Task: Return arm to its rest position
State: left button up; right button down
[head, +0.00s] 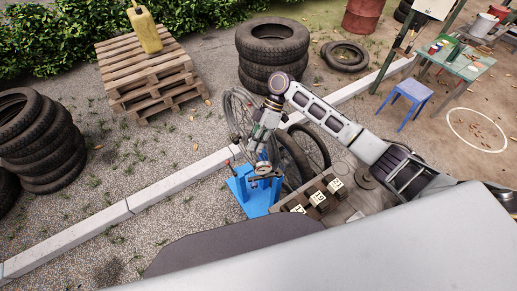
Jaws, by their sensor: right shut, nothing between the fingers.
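My right arm reaches in from the right, over the work area. My right gripper (256,150) points down and is shut, with nothing seen in it. It is just above a blue stand (259,198) with a gauge-like round part (263,169) on top. I cannot tell whether the gripper touches the parts on the stand. My left arm and left gripper are out of view.
Bicycle wheels (310,145) stand behind the gripper. A box with numbered tags (318,198) lies right of the blue stand. Tyre stacks (272,50), a pallet stack (147,70) and a blue stool (409,93) stand farther off.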

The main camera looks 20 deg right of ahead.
jog(key=shift+w+r, duration=0.1)
jog(key=shift+r, duration=0.1)
dwell(0.4)
jog(key=shift+a, duration=0.15)
